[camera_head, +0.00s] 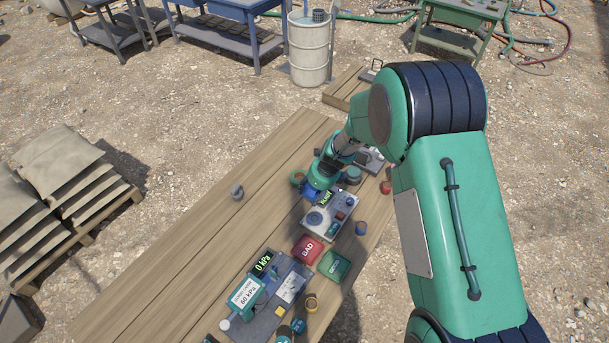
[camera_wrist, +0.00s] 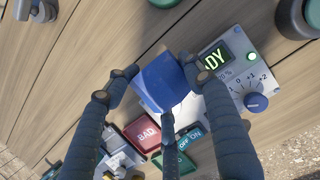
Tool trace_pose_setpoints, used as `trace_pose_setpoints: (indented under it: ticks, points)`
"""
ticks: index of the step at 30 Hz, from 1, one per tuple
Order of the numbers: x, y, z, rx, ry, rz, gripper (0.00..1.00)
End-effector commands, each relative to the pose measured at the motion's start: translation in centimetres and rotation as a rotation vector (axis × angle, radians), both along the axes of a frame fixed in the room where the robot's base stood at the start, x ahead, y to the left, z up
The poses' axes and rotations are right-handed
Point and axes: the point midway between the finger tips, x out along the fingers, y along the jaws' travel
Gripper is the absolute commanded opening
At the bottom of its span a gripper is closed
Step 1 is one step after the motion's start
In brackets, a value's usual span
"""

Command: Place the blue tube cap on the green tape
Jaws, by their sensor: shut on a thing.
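My gripper (camera_wrist: 165,75) is shut on a blue piece (camera_wrist: 162,84), which looks like the blue tube cap. The piece is angular and tilted between the fingers. In the head view the blue piece (camera_head: 309,193) shows low beside the green wrist of my arm, near the display of a grey device. A green edge at the top of the wrist view (camera_wrist: 163,3) is probably the same roll. The held piece is apart from it.
A grey device (camera_head: 330,215) with a lit display stands close to my gripper. A red BAD tray (camera_head: 307,249) and a green tray (camera_head: 334,265) lie nearer. The bench's left side is mostly clear.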

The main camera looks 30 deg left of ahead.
Motion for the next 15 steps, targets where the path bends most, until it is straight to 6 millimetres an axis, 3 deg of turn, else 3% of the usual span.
trace_pose_setpoints:
  ticks: [15]
  points:
    - [5.3,5.5,-0.8,0.0,-0.001,0.001,0.22]
